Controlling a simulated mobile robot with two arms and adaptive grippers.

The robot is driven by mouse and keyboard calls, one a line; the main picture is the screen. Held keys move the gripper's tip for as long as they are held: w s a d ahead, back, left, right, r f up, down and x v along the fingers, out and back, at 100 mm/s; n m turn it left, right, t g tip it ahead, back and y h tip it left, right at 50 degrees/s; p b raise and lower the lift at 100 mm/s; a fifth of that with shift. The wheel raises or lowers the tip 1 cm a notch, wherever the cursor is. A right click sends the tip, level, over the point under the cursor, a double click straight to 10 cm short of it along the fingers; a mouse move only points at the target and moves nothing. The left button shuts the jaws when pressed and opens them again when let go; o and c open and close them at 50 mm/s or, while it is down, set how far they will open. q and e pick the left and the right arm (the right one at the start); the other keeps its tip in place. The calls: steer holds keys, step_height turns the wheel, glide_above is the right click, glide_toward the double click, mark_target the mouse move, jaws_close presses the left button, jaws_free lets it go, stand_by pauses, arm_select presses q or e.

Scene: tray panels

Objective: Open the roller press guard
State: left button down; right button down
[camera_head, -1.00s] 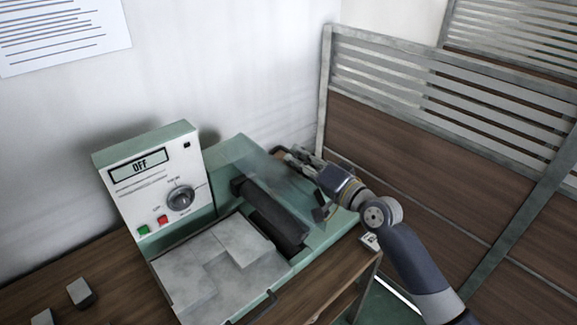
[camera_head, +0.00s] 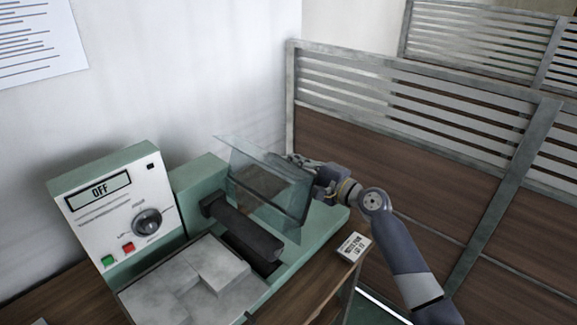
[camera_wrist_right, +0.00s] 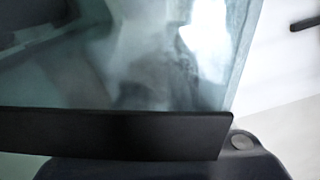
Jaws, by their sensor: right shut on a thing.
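The roller press guard (camera_head: 268,190) is a clear, tinted panel with dark edges, tilted up above the black rollers (camera_head: 242,229) of the green press. My right gripper (camera_head: 298,163) is at the guard's right side and is shut on it; its fingertips are partly hidden behind the panel. In the right wrist view the clear guard (camera_wrist_right: 130,65) fills much of the picture, with a dark bar (camera_wrist_right: 110,132) along its lower edge. My left gripper is out of view.
A control box (camera_head: 125,205) with an OFF display, a knob and buttons stands at the left. A grey bed (camera_head: 185,280) lies in front of the rollers. A slatted partition (camera_head: 400,140) stands behind my right arm.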

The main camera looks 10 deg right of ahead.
steer(key=shift+f+m, duration=0.3)
steer(key=shift+f, duration=0.15)
steer(key=c, duration=1.7)
jaws_free()
steer(key=shift+r, duration=0.2)
steer(key=shift+d, duration=0.1)
steer(key=v, duration=1.1)
steer(key=shift+s+d, duration=0.15)
steer(key=shift+s, duration=0.25)
